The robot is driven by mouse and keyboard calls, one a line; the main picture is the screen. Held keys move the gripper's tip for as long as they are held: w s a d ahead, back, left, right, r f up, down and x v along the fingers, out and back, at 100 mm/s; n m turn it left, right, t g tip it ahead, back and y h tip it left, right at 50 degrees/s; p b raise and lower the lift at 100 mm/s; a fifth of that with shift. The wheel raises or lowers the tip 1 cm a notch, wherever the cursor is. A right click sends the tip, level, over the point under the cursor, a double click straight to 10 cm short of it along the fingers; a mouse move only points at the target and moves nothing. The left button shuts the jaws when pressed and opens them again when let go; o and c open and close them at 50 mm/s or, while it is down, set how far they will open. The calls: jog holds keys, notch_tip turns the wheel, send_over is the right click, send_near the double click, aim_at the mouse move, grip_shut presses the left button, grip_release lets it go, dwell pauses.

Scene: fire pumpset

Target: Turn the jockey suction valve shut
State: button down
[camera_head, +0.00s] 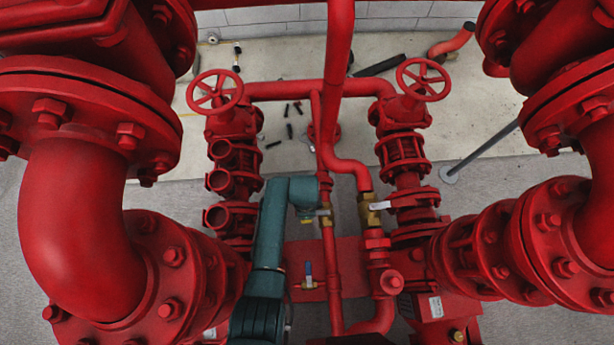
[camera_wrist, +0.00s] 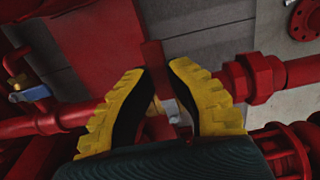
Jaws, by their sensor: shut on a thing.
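My gripper (camera_wrist: 160,78) has yellow ridged fingers, closed on a red bar-like piece (camera_wrist: 155,55) that stands between the fingertips. A pale patch shows just below the tips. I cannot tell how far this piece is turned, or whether it is the jockey suction valve's handle. In the head view my teal arm reaches down to a small brass valve (camera_head: 326,219) on a thin red pipe, and the fingers are mostly hidden. A larger brass valve with a pale lever (camera_head: 380,206) sits to the right. A blue-levered small valve (camera_head: 308,283) is lower down.
Large red flanged pipes (camera_head: 75,200) crowd both sides. Two red handwheels (camera_head: 214,91) (camera_head: 424,79) stand at the back. A thick red vertical pipe (camera_head: 339,60) passes beside my arm. Several dark bolts (camera_head: 289,130) lie on the floor. In the wrist view, a red union (camera_wrist: 253,78) is at right.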

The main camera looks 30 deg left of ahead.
jog(key=shift+s+d+f, duration=0.1)
jog(key=shift+s+f, duration=0.1)
jog(key=shift+f, duration=0.05)
jog(key=c, duration=1)
grip_release()
jog(key=shift+w+r, duration=0.2)
jog(key=shift+r, duration=0.45)
notch_tip(320, 180, up, 11)
jog(key=shift+r, duration=0.1)
